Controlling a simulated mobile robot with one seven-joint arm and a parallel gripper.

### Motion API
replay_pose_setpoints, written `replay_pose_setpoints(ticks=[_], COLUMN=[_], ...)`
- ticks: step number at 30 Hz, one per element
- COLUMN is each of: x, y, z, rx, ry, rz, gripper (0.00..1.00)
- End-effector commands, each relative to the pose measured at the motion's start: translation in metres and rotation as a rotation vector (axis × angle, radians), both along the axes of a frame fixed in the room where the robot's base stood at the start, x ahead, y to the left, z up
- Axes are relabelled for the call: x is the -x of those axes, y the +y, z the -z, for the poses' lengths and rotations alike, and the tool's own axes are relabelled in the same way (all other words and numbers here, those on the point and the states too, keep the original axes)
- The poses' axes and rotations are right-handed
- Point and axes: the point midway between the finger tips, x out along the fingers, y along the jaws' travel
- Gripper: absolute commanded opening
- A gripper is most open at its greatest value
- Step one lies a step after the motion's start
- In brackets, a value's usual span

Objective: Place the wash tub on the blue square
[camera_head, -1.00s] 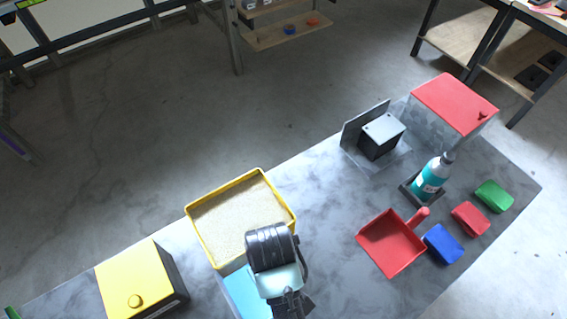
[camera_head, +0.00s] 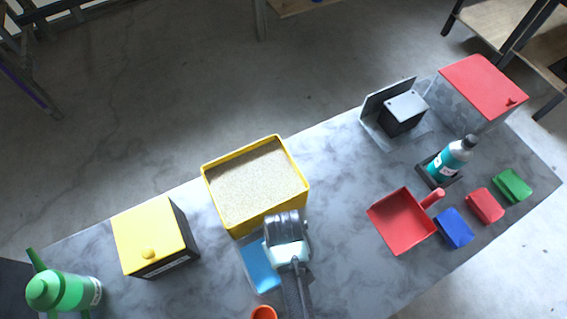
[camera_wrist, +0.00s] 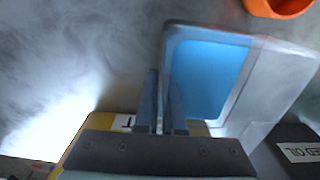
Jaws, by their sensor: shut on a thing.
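The wash tub appears as a clear-walled box (camera_wrist: 268,85) just right of my fingers in the wrist view. A blue rectangle (camera_wrist: 205,78) shows inside its outline; I cannot tell whether it is the tub's contents or the blue square seen through it. In the head view the tub (camera_head: 246,262) shows as a pale edge around blue, left of my wrist. My gripper (camera_wrist: 164,85) is shut on the tub's near left wall. My wrist hides the fingertips in the head view, and I cannot tell whether the tub touches the table.
A yellow sand-filled bin (camera_head: 303,189) stands just behind my gripper. A yellow-lidded black box (camera_head: 152,235) and a green watering can (camera_head: 65,290) stand left. An orange cup (camera_head: 263,313) is in front. A red dustpan (camera_head: 400,222), bottle (camera_head: 450,160) and sponges are right.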

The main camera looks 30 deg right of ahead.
Motion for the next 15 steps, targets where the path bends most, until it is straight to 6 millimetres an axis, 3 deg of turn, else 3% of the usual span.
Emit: replay_pose_setpoints(ticks=[3,6,9,15], x=[-0.0007,-0.0001,0.0,0.0], y=[0.0,-0.0001,-0.0001,-0.0001], z=[0.003,0.0029,0.0028,0.0027], rx=[0.0,0.0,0.0,0.0], ry=[-0.002,0.0,0.0,0.0], rz=[0.0,0.0,0.0,0.0], gripper=[0.0,0.22,0.36,0.36])
